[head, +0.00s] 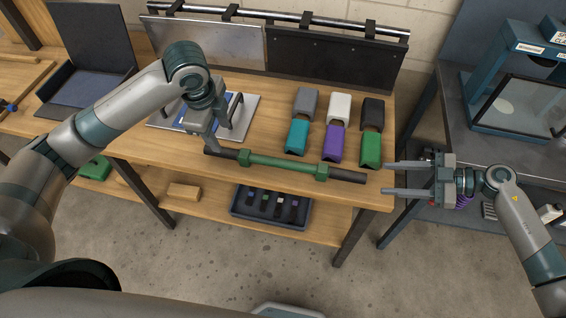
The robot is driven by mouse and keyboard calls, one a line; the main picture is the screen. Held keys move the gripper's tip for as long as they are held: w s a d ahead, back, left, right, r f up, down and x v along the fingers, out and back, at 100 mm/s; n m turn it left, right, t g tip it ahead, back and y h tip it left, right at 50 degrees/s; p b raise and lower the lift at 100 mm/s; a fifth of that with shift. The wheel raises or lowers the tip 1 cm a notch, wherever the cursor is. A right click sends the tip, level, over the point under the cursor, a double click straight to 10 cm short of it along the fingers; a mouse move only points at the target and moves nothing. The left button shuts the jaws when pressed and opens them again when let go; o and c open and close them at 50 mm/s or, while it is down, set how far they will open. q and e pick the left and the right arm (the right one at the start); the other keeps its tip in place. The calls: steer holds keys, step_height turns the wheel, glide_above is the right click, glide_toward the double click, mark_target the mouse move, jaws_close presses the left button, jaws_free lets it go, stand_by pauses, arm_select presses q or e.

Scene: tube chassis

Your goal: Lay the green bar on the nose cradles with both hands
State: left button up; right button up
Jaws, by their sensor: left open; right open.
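The green bar (283,164) has dark ends and two green blocks on it, and lies along the front edge of the wooden bench. My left gripper (211,148) is open and points down at the bar's left dark end; whether it touches the bar I cannot tell. My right gripper (386,178) is open and empty, just right of the bar's right end, its fingers pointing left. A metal plate (246,118) with upright dark brackets and a blue part stands behind my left gripper, partly hidden by it. I cannot tell for sure which parts are the nose cradles.
Grey, white, black, teal, purple and green blocks (299,136) stand behind the bar. A dark tray (271,207) with small parts sits on the lower shelf. Panels (333,60) hang at the back. A grey bench (500,140) stands right, across a gap.

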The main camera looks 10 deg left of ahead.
mark_target(228, 151)
arm_select(q)
steer(key=f, duration=0.3)
steer(key=w+f, duration=0.1)
steer(key=f, duration=0.3)
steer(key=w+f, duration=0.1)
steer(key=f, duration=0.2)
steer(key=shift+w+f, duration=0.1)
steer(key=shift+f, duration=0.25)
arm_select(e)
steer(key=x, duration=1.1)
steer(key=shift+d, duration=0.1)
arm_select(q)
steer(key=shift+c, duration=0.5)
arm_select(e)
steer(key=shift+c, duration=0.5)
arm_select(q)
steer(key=c, duration=1.1)
arm_select(e)
steer(key=c, duration=1.1)
arm_select(q)
jaws_close()
arm_select(e)
jaws_close()
arm_select(q)
steer(key=shift+r, duration=0.1)
arm_select(e)
steer(key=shift+r, duration=0.1)
